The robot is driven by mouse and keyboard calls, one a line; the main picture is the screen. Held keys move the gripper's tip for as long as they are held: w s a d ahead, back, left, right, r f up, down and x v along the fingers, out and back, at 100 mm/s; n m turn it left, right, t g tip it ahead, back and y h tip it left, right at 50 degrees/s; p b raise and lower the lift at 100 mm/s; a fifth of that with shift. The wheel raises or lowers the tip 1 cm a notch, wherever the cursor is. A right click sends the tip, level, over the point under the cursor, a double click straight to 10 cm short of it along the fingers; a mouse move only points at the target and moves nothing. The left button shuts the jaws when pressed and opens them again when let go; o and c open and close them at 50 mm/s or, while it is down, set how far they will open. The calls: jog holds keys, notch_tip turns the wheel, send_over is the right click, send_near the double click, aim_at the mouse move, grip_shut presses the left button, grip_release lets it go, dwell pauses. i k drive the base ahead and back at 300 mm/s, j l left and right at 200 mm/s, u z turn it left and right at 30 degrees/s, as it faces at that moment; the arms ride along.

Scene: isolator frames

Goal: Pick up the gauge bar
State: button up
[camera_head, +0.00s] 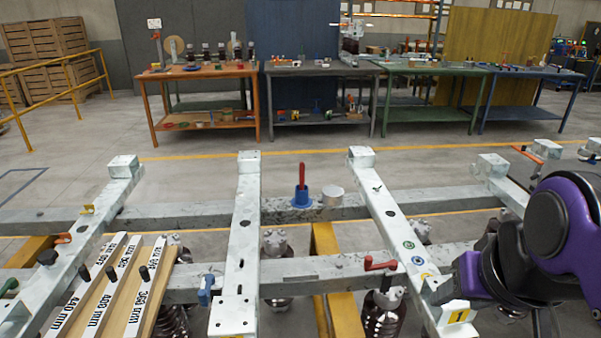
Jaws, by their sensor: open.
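Three white gauge bars lie side by side on a wooden board (158,301) at the lower left. They are marked 440 mm (78,303), 400 mm (104,304) and 360 mm (136,303), from left to right. Each has a black knob on top. Their near ends reach the bottom of the picture. My purple and black arm is at the right edge, well apart from the bars. I cannot make out its gripper fingers; nothing is seen held.
A grey steel frame (240,250) with raised crossbars fills the foreground. On it are a blue holder (301,200) with a red handle, a pale round cap (333,196) and a red crank (381,264). Cluttered workbenches (205,72) stand behind, with open floor between.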

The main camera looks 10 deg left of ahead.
aim_at(146, 278)
jog(key=u, duration=1.9)
jog(key=i+j, duration=0.25)
jog(key=i+j+z, duration=0.1)
jog(key=j, duration=0.4)
jog(key=i+j+z, duration=0.1)
jog(key=i+j, duration=0.45)
jog(key=j, duration=0.25)
